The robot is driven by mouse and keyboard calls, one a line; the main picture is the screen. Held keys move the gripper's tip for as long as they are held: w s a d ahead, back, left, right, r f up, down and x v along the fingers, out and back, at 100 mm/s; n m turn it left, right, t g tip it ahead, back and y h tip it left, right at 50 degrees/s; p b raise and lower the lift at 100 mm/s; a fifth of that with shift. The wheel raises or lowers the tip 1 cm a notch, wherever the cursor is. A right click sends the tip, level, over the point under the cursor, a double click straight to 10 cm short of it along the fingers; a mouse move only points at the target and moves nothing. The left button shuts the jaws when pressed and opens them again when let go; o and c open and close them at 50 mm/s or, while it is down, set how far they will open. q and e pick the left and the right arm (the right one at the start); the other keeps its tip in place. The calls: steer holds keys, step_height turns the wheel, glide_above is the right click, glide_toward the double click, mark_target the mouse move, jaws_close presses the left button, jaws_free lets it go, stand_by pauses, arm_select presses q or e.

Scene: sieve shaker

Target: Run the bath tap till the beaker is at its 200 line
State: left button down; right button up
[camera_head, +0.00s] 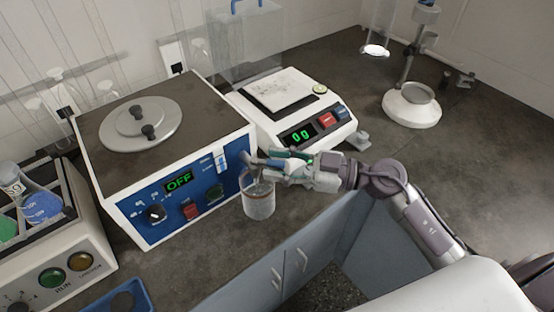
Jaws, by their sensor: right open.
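The water bath (125,185) is a white box with a blue front panel, a brown-grey top and a round lidded opening. Its green display (179,181) reads OFF. The bath tap is largely hidden at the corner behind my right gripper. My right gripper (262,168) is open above the beaker's rim, its fingers pointing left at the tap area; I cannot tell whether they touch it.
A balance (277,130) reading 0 g stands behind and right of the beaker. A stand with a white base (411,108) is at the back right.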

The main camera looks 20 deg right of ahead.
steer(key=shift+w+a, duration=0.1)
steer(key=shift+a, duration=0.1)
jaws_close()
